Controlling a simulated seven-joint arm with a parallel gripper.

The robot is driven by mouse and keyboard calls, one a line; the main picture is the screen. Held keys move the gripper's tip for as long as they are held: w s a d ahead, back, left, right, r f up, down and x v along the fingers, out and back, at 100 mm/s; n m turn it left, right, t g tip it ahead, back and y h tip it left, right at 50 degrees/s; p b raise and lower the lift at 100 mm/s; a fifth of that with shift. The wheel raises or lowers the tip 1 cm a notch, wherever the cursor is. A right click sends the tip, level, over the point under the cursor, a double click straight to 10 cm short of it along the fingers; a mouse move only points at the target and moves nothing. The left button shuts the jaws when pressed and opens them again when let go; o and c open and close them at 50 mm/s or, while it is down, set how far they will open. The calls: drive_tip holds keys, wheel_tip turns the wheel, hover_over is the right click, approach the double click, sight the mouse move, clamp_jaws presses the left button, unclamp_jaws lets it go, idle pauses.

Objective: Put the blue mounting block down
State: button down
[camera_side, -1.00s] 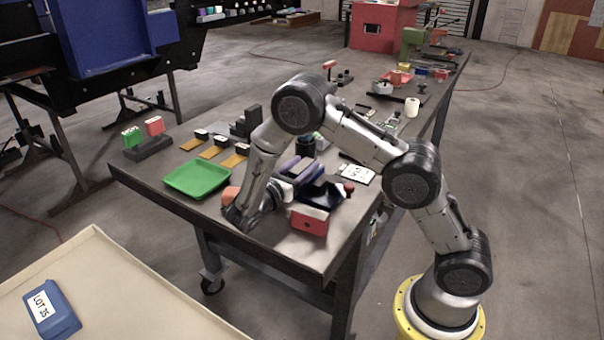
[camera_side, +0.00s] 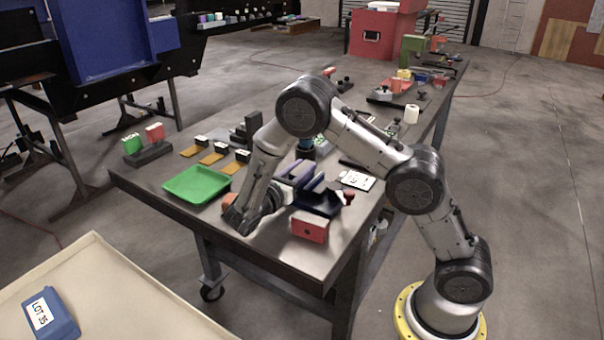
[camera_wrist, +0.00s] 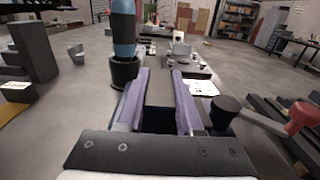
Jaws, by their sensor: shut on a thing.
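My gripper (camera_side: 306,173) has purple fingers and is low over the near end of the bench in the side view. In the wrist view, my gripper (camera_wrist: 160,85) has its fingers on either side of a dark blue piece, which I take to be the blue mounting block (camera_wrist: 166,121). Much of the block is hidden by the fingers and gripper body. In the side view, dark blue shapes show below the fingers, but I cannot tell block from fixture there, nor whether the block touches anything beneath.
A red block (camera_side: 309,228) sits at the bench's near edge. A red-knobbed lever (camera_wrist: 300,116) is close on the right. A bottle (camera_wrist: 123,35) in a black holder stands just beyond the left finger. A green tray (camera_side: 197,184) and a white card (camera_side: 357,180) lie nearby.

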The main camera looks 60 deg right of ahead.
drive_tip(key=s+a+r, duration=0.2)
drive_tip(key=s+r, duration=0.4)
drive_tip(key=s, duration=0.1)
drive_tip(key=s+a+r, duration=0.3)
drive_tip(key=s+r, duration=0.3)
drive_tip(key=n+t+y, duration=0.1)
drive_tip(key=n+t, duration=0.4)
drive_tip(key=t, duration=0.2)
hover_over(206, 191)
drive_tip(key=f, duration=1)
drive_tip(key=shift+s+f, duration=0.15)
drive_tip(key=shift+s, duration=0.25)
drive_tip(key=shift+w+f, duration=0.5)
drive_tip(key=shift+f, duration=1.5)
drive_tip(key=shift+f, duration=0.15)
